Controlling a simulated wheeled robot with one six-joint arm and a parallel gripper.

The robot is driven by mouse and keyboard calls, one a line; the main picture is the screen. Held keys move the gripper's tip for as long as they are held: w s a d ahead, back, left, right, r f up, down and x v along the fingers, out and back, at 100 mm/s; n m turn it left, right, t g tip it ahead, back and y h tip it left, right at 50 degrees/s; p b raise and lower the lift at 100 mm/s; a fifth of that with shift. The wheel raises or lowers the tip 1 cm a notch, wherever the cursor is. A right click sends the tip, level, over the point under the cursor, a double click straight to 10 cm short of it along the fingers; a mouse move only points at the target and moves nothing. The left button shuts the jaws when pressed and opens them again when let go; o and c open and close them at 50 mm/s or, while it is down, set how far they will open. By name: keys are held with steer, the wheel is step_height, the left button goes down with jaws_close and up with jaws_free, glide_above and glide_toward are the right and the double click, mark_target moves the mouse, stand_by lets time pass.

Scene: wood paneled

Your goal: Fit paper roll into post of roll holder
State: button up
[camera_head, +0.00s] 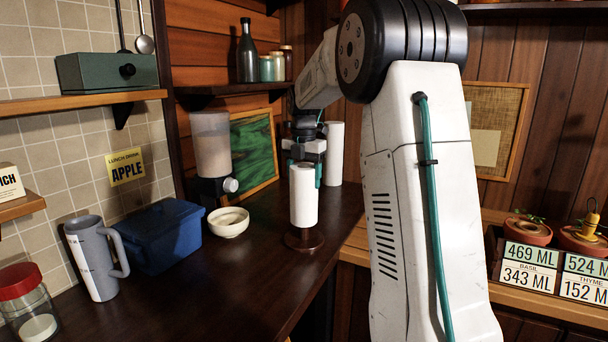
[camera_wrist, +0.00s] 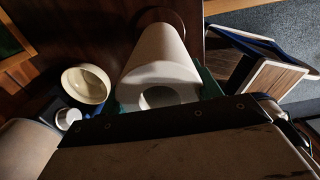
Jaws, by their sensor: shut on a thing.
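The white paper roll (camera_head: 304,197) stands roughly upright over the round dark wooden base of the roll holder (camera_head: 304,241). My gripper (camera_head: 305,168) is shut on the upper part of the roll, with teal fingers on its sides. The holder's post is not visible, and I cannot tell whether it is inside the roll or whether the roll touches the base. In the wrist view the roll (camera_wrist: 160,55) shows its open hollow end close to the camera, and the brown base (camera_wrist: 168,15) shows beyond its far end.
A second white roll (camera_head: 335,153) stands behind on the dark counter (camera_head: 200,290). A cream bowl (camera_head: 229,223), a dispenser (camera_head: 212,145), a blue box (camera_head: 165,235) and a grey mug (camera_head: 92,258) stand left. The counter's right edge is close to the holder.

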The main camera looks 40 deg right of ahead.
mark_target(304, 194)
steer(key=shift+f, duration=2.7)
steer(key=o, duration=1.1)
steer(key=shift+r, duration=3.85)
steer(key=s+a+r+m, duration=0.3)
steer(key=s+a+m, duration=0.7)
steer(key=s+a, duration=0.5)
steer(key=s+a+f+m, duration=0.2)
steer(key=s+a+m, duration=0.1)
steer(key=s, duration=0.3)
steer(key=s+a+f+m+t, duration=0.1)
steer(key=s+a+f+m, duration=0.2)
steer(key=s+a+m, duration=0.1)
steer(key=s+a+f+m, duration=0.3)
steer(key=s+a+m, duration=0.1)
steer(key=s, duration=0.4)
steer(key=shift+s+a+f+m, duration=0.1)
steer(key=shift+s+f+m, duration=0.15)
steer(key=shift+m, duration=0.45)
